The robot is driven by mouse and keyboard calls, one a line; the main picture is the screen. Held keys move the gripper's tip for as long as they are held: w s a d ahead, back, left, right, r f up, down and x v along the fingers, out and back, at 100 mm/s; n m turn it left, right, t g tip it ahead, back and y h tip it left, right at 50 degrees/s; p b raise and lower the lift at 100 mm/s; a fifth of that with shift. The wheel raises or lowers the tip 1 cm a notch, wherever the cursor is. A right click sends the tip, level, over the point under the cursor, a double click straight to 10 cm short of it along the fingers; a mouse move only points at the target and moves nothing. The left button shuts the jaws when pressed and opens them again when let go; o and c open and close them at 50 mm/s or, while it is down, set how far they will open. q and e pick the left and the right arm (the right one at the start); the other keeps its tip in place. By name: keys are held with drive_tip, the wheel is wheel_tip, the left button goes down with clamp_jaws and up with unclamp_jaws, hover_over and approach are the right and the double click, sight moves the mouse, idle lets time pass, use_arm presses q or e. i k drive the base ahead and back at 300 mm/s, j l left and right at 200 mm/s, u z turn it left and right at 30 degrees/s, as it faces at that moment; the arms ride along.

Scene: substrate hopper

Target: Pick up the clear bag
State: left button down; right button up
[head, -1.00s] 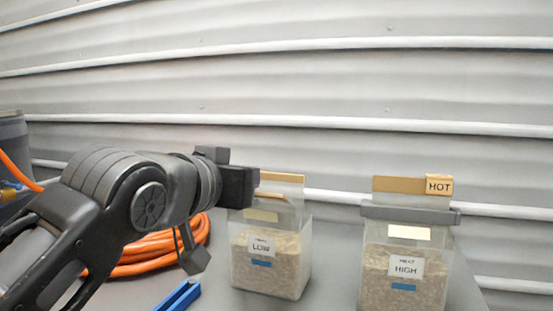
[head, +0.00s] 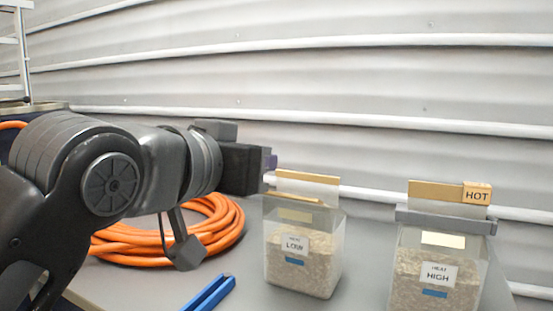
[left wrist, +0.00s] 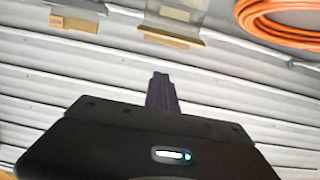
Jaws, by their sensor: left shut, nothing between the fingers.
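Two clear bags of tan grainy substrate stand upright on the grey table. The bag labelled LOW (head: 303,262) is near the middle, with a tan strip along its top. The bag labelled HIGH (head: 437,275) is to the right, with a grey bar across its neck and a HOT tag on top. My left gripper (head: 271,162) is shut and empty, just left of and slightly above the LOW bag's top strip, apparently apart from it. In the left wrist view its purple fingers (left wrist: 161,91) are together. My right gripper is not in view.
A coiled orange hose (head: 215,228) lies behind my left arm. A blue channel-shaped piece (head: 209,294) lies at the front of the table. A corrugated wall (head: 340,80) rises behind. A white ladder (head: 22,50) stands at the far left.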

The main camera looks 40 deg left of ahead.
sight(304, 257)
drive_tip(key=k+l, duration=0.2)
drive_tip(key=k, duration=0.3)
drive_tip(key=k+l, duration=0.2)
drive_tip(key=k, duration=0.25)
drive_tip(key=k+l, duration=0.25)
drive_tip(key=k, duration=0.25)
